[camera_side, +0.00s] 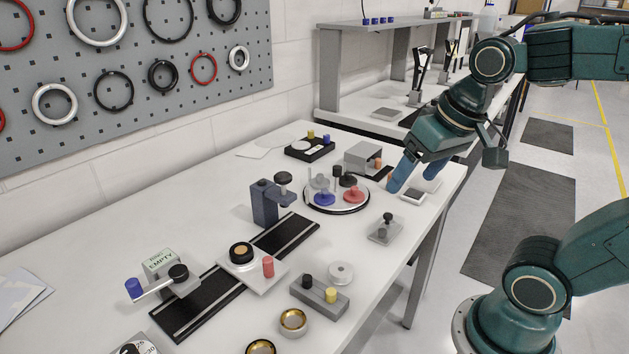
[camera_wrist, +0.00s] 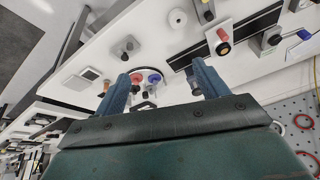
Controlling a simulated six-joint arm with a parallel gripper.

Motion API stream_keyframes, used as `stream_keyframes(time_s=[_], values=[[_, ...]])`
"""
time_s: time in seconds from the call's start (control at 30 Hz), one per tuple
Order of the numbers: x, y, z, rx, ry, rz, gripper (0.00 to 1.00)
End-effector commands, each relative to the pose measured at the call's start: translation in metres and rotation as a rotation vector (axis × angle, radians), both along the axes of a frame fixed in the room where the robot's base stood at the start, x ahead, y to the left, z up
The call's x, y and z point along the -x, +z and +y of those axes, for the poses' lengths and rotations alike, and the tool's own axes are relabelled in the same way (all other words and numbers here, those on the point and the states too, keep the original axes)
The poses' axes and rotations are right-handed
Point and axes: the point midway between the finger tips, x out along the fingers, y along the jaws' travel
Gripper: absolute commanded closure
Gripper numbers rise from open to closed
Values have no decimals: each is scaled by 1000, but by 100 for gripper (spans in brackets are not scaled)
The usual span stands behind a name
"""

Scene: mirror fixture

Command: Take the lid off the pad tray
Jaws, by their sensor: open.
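A small square tray-like piece with a black knob (camera_side: 387,229) sits near the table's right edge; it looks like the lidded pad tray, but I cannot tell lid from tray. It also shows in the wrist view (camera_wrist: 127,48). A flat white-rimmed square with a grey top (camera_side: 411,195) lies farther back, beneath my gripper, and at left in the wrist view (camera_wrist: 83,80). My gripper (camera_side: 414,182) is open and empty above the table's right side, behind the knobbed piece. Its two blue fingers are wide apart in the wrist view (camera_wrist: 160,70).
A round turntable (camera_side: 313,205) with blue, red and dark knobbed pieces stands left of my gripper. A grey box (camera_side: 360,157) is behind it. A dark rail (camera_side: 205,300) with fixtures runs along the table. A two-peg grey block (camera_side: 318,296) stands in front.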

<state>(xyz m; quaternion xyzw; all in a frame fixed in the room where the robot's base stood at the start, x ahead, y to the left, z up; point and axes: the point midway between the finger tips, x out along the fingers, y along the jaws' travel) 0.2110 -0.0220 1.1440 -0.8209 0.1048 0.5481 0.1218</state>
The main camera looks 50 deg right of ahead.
Motion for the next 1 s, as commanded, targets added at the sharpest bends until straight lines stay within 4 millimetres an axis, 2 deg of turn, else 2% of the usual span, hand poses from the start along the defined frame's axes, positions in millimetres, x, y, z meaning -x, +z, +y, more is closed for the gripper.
stream_keyframes(time_s=[0.37,0.6,0.8,1.0], values=[[-49,-19,-49,-136,-502,144,27],[-74,-43,-88,-206,-825,224,27],[-87,-65,-119,-250,-1066,280,27],[-93,-79,-137,-271,-1202,307,27]])
